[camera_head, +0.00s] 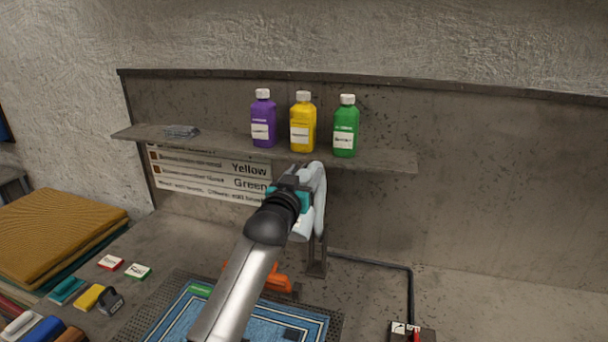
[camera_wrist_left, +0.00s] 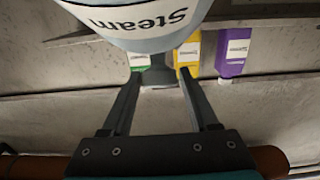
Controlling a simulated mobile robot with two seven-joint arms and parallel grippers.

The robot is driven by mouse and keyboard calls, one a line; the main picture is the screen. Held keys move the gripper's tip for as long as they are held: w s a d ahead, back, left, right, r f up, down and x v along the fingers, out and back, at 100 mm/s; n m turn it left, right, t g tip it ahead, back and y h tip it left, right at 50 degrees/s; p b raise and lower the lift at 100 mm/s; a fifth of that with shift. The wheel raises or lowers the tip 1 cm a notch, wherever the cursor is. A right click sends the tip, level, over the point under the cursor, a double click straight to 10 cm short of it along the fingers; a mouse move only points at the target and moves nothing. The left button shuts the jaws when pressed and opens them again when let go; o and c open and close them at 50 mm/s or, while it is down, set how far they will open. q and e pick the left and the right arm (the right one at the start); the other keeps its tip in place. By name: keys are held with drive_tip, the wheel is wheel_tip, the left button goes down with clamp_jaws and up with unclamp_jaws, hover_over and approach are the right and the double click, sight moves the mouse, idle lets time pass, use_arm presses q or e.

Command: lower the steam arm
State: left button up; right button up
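The steam arm (camera_head: 318,205) shows in the head view as a pale rounded body by a dark upright post (camera_head: 317,258), partly hidden behind my left wrist. In the left wrist view its pale body (camera_wrist_left: 140,40) carries an upside-down "Steam" label and fills the top of the picture. My left gripper (camera_wrist_left: 160,78) has its two dark fingers apart, with a grey piece (camera_wrist_left: 157,72) showing between or just beyond the tips. I cannot tell whether they touch it. In the head view the left gripper (camera_head: 291,178) is at the steam arm's upper end. My right gripper is not in view.
A shelf (camera_head: 385,161) behind holds purple (camera_head: 263,118), yellow (camera_head: 303,122) and green (camera_head: 345,126) bottles. A blue rug (camera_head: 175,322) and an orange object (camera_head: 277,280) lie below my arm. Brushes (camera_head: 88,298) and a folded stack (camera_head: 60,225) are at left.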

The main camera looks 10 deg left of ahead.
use_arm(q)
clamp_jaws()
idle(1.1)
